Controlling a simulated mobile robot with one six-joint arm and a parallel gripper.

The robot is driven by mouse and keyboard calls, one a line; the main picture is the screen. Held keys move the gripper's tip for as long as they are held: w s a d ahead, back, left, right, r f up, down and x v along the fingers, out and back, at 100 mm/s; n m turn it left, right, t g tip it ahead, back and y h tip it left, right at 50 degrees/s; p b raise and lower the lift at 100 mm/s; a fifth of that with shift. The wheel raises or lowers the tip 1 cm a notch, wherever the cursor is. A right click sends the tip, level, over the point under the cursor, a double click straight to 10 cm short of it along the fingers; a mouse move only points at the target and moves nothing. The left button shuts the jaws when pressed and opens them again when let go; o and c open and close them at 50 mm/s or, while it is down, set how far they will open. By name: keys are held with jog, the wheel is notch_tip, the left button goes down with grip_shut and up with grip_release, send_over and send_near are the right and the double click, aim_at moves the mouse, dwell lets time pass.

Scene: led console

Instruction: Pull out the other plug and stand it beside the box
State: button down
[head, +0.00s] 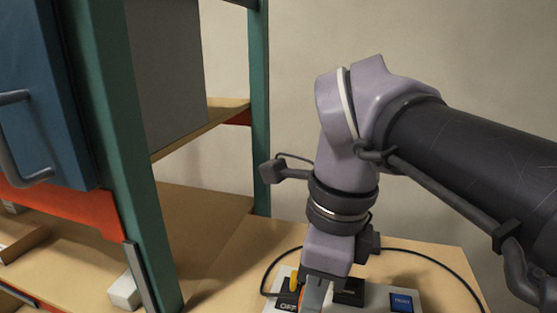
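A pale grey box (375,298) sits on the wooden table at the bottom of the head view, cut off by the lower edge. It has a black label reading "OFF" (287,306), a dark part (349,291) and a blue labelled panel (402,302). A small upright yellow piece (293,282) shows beside my gripper; I cannot tell whether it is a plug. My gripper (312,296) points down over the left part of the box. Its fingertips are at the frame edge, so its opening and anything in it are hidden. No plug shows clearly.
A black cable (432,259) arcs over the table around the box. A shelf rack with a green post (125,160) stands on the left, with a blue door or panel (35,95). A small white block (124,292) lies by the post. Bare table (235,270) shows left of the box.

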jog(key=w+a+p, duration=0.2)
jog(key=w+a, duration=0.6)
jog(key=a, duration=0.5)
jog(key=shift+w+p, duration=0.3)
dwell(0.5)
jog(key=shift+f, duration=0.1)
dwell(0.4)
jog(key=shift+f+b, duration=4.05)
jog(key=shift+f, duration=0.4)
jog(key=shift+f+b, duration=0.55)
jog(key=shift+f, duration=0.1)
jog(key=c, duration=1.1)
grip_release()
jog(key=shift+o, duration=0.2)
